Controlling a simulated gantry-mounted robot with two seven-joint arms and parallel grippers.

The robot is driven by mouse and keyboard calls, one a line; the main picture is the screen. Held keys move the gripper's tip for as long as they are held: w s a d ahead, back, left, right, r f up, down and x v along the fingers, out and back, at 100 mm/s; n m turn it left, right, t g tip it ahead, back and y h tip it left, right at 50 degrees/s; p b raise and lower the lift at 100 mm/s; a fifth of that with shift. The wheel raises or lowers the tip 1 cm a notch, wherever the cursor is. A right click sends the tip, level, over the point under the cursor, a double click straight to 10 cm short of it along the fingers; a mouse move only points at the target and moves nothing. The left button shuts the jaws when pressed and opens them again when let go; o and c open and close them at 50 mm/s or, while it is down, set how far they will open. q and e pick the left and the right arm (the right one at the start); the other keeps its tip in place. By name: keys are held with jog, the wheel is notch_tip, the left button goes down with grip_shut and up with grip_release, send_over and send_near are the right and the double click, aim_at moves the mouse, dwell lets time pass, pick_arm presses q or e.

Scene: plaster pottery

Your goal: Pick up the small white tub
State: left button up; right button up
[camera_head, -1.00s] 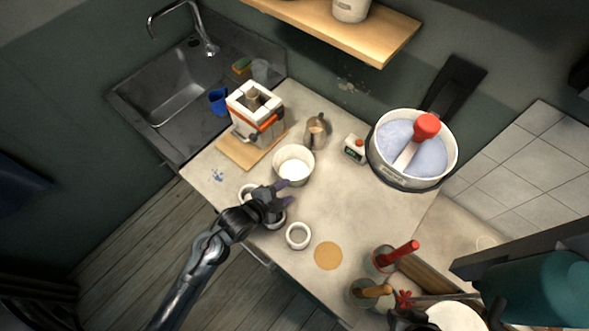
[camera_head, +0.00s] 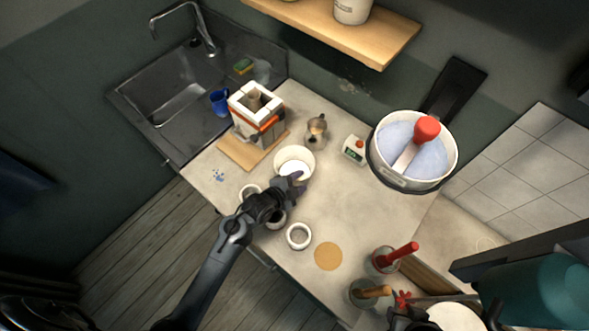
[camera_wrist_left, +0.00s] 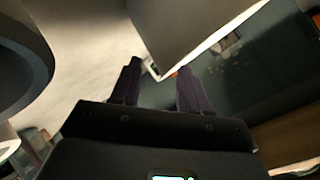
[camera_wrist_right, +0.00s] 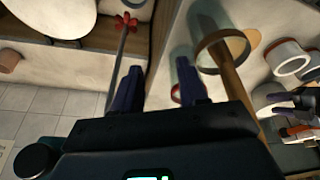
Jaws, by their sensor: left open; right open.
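The small white tub (camera_head: 293,154) stands upright on the worktop, with white contents inside. My left gripper (camera_head: 295,183) is open at the tub's near right side, its fingers overlapping the near rim in the head view. I cannot tell whether it touches. In the left wrist view, a pale wall, apparently the tub (camera_wrist_left: 190,30), rises just beyond the open fingers (camera_wrist_left: 158,88), with nothing held between them. My right gripper (camera_wrist_right: 158,88) is open and empty in the right wrist view, over the tool end of the worktop.
A plaster mould (camera_head: 257,114) on a board, a metal jug (camera_head: 316,131), a small timer (camera_head: 354,150) and a large bucket (camera_head: 414,150) stand behind. Red-handled tools (camera_head: 396,257) stand at right.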

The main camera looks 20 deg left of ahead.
pick_arm(q)
jog(key=shift+c, duration=0.3)
grip_shut()
jog(key=shift+r, duration=0.1)
dwell(1.0)
